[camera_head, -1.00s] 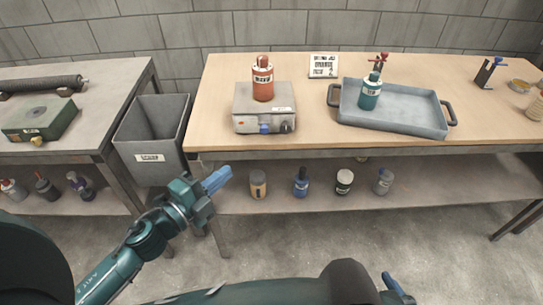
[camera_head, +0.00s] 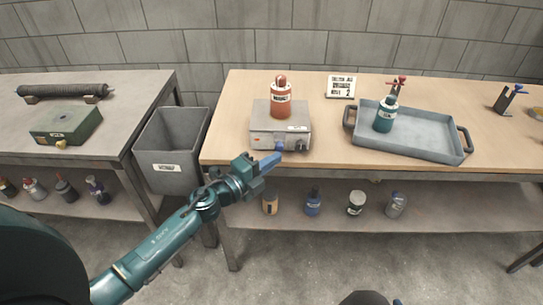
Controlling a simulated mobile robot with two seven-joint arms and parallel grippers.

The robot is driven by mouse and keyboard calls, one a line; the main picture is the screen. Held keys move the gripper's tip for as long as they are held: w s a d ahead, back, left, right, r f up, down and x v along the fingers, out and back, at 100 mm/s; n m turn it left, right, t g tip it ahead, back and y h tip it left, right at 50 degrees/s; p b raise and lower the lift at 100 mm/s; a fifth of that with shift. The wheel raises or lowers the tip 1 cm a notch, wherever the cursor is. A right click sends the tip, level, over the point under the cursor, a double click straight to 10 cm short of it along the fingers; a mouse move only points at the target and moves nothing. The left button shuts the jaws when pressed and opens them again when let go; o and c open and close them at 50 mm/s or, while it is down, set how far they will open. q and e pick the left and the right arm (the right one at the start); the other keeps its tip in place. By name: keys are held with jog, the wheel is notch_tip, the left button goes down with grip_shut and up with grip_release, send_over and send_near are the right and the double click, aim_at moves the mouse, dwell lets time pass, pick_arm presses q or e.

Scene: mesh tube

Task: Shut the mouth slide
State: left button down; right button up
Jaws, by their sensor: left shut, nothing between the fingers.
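A grey box (camera_head: 266,130) stands near the front edge of the wooden bench with a red bottle (camera_head: 281,100) on top. Its front has a blue part (camera_head: 279,147) and a dark part (camera_head: 300,147) beside it. I cannot tell which part is the mouth slide, or whether it is open. My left gripper (camera_head: 270,162) is shut and empty, its blue fingertips just below and left of the blue part. I cannot tell if they touch. Only a blue sliver of my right gripper (camera_head: 397,301) shows at the bottom edge.
A black mesh tube (camera_head: 62,91) and a green box (camera_head: 66,124) are on the left bench. A grey bin (camera_head: 172,150) stands between the benches. A tray (camera_head: 425,143) with a teal bottle (camera_head: 386,114) is right of the grey box. Several bottles stand on the lower shelf.

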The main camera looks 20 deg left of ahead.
aim_at(278, 143)
pick_arm(q)
jog(key=shift+w+a, duration=0.2)
jog(key=shift+w, duration=0.45)
pick_arm(e)
jog(key=shift+w+r, duration=0.1)
pick_arm(q)
jog(key=w, duration=0.1)
jog(key=w+a, duration=0.1)
jog(key=w, duration=0.1)
jog(key=shift+w+a+r+b, duration=0.15)
jog(key=shift+w+r+b, duration=0.05)
jog(key=shift+b, duration=0.2)
pick_arm(e)
jog(key=shift+a, duration=0.1)
